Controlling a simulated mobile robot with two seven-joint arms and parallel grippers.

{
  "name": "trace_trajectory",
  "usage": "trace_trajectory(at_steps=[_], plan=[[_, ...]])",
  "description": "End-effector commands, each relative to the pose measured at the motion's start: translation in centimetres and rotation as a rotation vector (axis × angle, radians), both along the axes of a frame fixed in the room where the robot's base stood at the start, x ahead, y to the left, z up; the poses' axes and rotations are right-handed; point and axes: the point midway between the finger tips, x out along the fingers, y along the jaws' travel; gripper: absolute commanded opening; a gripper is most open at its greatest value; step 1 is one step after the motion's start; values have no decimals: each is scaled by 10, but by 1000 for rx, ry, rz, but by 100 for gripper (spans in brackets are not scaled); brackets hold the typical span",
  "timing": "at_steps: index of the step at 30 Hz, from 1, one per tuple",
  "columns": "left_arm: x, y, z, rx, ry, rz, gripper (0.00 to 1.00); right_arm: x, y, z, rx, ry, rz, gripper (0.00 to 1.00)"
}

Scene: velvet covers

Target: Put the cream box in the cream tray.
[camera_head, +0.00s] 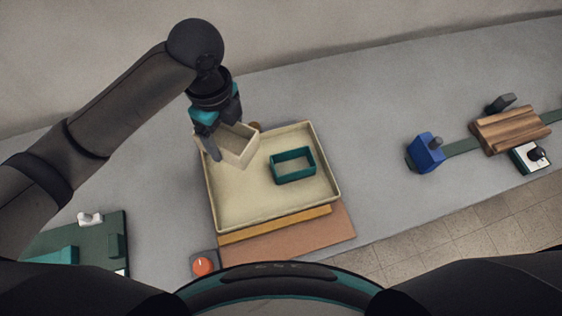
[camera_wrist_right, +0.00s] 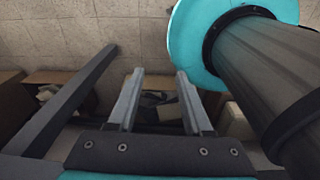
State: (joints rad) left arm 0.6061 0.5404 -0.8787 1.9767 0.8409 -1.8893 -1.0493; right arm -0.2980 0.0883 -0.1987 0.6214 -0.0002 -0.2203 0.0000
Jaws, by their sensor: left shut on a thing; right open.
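The cream box (camera_head: 238,148) is a small open box, tilted, over the back left part of the cream tray. My left gripper (camera_head: 213,140) is shut on the cream box at its left side. The gripper hides part of the box's wall. I cannot tell whether the box touches the tray. The cream tray (camera_head: 228,218) is a large shallow tray in the middle of the grey table. My right gripper (camera_wrist_right: 158,98) shows in the right wrist view, open, with nothing between its fingers.
A teal open box (camera_head: 293,166) lies in the tray's right half. A brown board (camera_head: 318,234) is at the tray's front. A red knob (camera_head: 203,266), a green board (camera_head: 100,235), a blue block (camera_head: 426,153) and a wooden block (camera_head: 510,129) stand around. The table behind the tray is clear.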

Motion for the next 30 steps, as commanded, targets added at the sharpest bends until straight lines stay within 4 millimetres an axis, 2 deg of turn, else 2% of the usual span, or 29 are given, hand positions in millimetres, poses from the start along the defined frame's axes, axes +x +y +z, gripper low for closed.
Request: trace_trajectory(at_steps=[5, 8, 12, 21, 30], plan=[[-3, -2, -5, 1, 3, -8, 26, -1, 4, 0, 6, 1, -1, 50], [-3, -2, -24, 2, 6, -7, 26, -1, 9, -5, 11, 1, -2, 50], [-4, -2, -62, 2, 7, -6, 26, -2, 14, -14, 18, 3, -2, 50], [-3, -2, -137, 1, 4, -6, 26, -2, 11, -30, 15, 3, -1, 50], [-3, -2, -168, 1, 2, -7, 26, -2, 6, -37, 7, 4, 0, 50]])
